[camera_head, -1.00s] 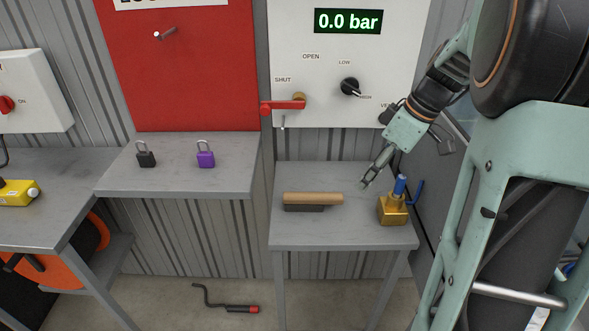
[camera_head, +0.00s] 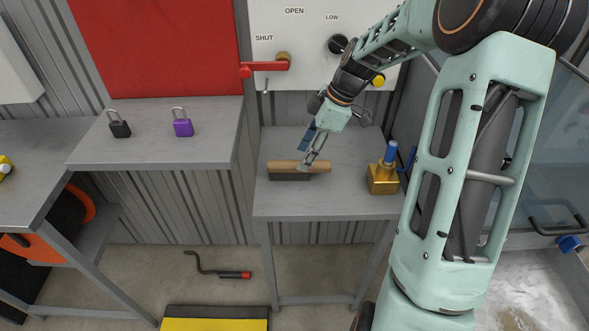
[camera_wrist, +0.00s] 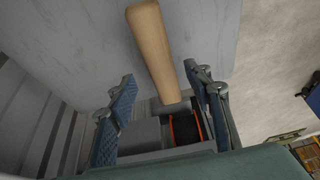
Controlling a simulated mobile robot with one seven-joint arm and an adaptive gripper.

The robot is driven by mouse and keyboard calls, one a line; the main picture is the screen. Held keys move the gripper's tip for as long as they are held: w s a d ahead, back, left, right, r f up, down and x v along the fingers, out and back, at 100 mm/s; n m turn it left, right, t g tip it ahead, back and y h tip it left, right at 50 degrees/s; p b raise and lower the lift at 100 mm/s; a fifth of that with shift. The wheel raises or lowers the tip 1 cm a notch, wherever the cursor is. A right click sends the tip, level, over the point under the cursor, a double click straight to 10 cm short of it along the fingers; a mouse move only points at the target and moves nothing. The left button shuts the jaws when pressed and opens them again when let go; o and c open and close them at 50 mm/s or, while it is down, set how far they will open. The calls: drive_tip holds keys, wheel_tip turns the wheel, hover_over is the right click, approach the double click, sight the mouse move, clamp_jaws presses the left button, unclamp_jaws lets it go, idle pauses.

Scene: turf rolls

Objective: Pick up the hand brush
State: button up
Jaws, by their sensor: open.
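The hand brush (camera_head: 284,166) has a pale wooden top and handle with dark bristles below. It lies on the right grey table (camera_head: 335,206). My gripper (camera_head: 309,164) is over the brush's right part in the head view, with its fingers open. In the wrist view the wooden handle (camera_wrist: 153,45) shows between the two open fingers (camera_wrist: 160,78). I cannot tell whether the fingers touch it. The bristles are hidden in the wrist view.
A brass block with a blue handle (camera_head: 383,178) stands right of the brush. A red lever (camera_head: 265,67) juts from the panel behind. A black padlock (camera_head: 119,124) and a purple padlock (camera_head: 183,124) stand on the left shelf. A crank (camera_head: 218,271) lies on the floor.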

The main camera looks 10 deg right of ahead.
sight(297, 163)
drive_tip(key=x, duration=0.5)
drive_tip(key=shift+a+f, duration=0.3)
drive_tip(key=shift+a, duration=0.1)
clamp_jaws()
